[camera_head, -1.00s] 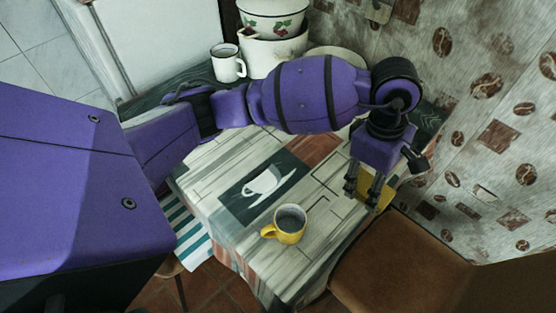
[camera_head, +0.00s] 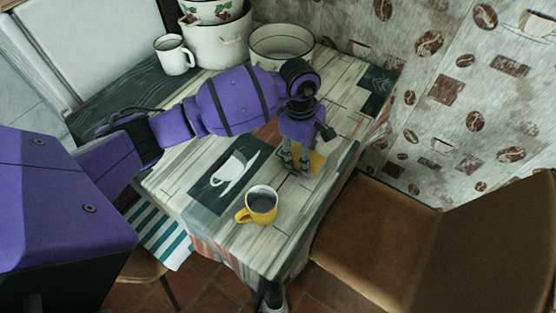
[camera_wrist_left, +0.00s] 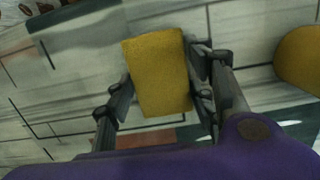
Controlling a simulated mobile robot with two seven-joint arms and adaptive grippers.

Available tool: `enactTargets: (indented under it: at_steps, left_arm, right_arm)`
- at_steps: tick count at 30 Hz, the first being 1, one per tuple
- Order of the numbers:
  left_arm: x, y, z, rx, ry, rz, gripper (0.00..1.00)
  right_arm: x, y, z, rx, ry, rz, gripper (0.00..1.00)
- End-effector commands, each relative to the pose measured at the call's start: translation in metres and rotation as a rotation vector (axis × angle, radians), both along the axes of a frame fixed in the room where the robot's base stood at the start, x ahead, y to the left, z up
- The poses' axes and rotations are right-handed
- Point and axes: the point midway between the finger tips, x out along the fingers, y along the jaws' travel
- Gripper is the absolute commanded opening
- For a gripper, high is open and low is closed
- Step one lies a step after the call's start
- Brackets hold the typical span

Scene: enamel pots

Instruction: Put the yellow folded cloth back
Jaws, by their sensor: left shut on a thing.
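The yellow folded cloth (camera_wrist_left: 158,75) lies between the two fingers of my left gripper (camera_wrist_left: 160,88) in the left wrist view. In the head view the left gripper (camera_head: 296,168) points down at the table's right side, shut on the cloth (camera_head: 317,161), which shows partly behind the fingers. Whether the cloth touches the tabletop is hard to tell. My right gripper is not in view.
A yellow mug (camera_head: 262,205) stands on the table (camera_head: 215,230) in front of the left gripper. A white mug (camera_head: 174,56), stacked pots (camera_head: 215,40) and a wide enamel pot (camera_head: 281,46) stand at the back. A brown chair (camera_head: 385,235) is at the right.

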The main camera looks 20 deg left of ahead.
Motion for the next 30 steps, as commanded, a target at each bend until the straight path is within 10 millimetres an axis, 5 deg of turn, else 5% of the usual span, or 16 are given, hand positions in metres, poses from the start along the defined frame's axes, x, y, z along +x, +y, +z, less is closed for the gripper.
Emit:
enactTargets:
  at_steps: [8, 9, 13, 23, 30]
  left_arm:
    - [0.001, -0.001, -0.002, -0.001, -0.003, -0.002, 0.21]
    - [0.001, -0.001, -0.001, -0.001, -0.003, -0.002, 0.54]
    - [0.002, -0.001, 0.0, -0.001, -0.004, -0.001, 0.69]
    - [0.002, -0.001, 0.003, -0.001, -0.005, -0.001, 0.69]
    - [0.004, 0.004, 0.036, 0.0, -0.011, -0.002, 0.69]
  right_arm:
    - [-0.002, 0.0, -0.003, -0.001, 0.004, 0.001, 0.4]
    - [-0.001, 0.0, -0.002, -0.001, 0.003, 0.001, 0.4]
    - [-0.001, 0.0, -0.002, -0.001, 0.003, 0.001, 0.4]
    - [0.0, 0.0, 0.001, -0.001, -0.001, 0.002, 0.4]
    - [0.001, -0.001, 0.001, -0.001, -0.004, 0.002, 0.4]
